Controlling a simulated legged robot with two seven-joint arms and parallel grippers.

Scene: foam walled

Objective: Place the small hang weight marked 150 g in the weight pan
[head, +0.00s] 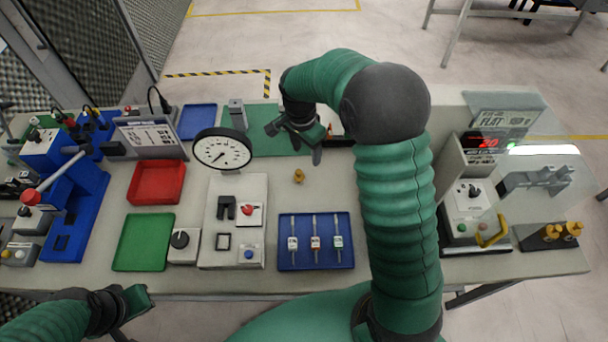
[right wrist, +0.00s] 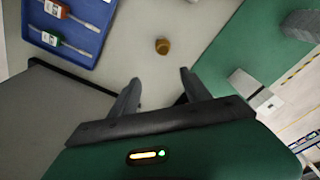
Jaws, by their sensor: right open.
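A small brass-coloured weight (head: 299,175) stands alone on the bare grey table, right of the dial gauge device. It also shows in the right wrist view (right wrist: 162,46), beyond and between my fingertips, apart from them. Its marking is too small to read. My right gripper (head: 295,143) is open and empty, above the table on the far side of the weight; its fingers also show in the right wrist view (right wrist: 160,78). Two more brass weights (head: 561,232) sit on a dark block at the far right. I cannot make out the weight pan for sure. My left gripper (head: 127,306) is off the table's front edge at lower left.
A blue tray (head: 316,262) with three labelled tools lies in front of the weight. A dial gauge (head: 222,149) stands to the left, with red (head: 156,183) and green (head: 144,242) trays beyond. A green mat (head: 262,140) lies behind. A device with a red display (head: 466,195) stands right.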

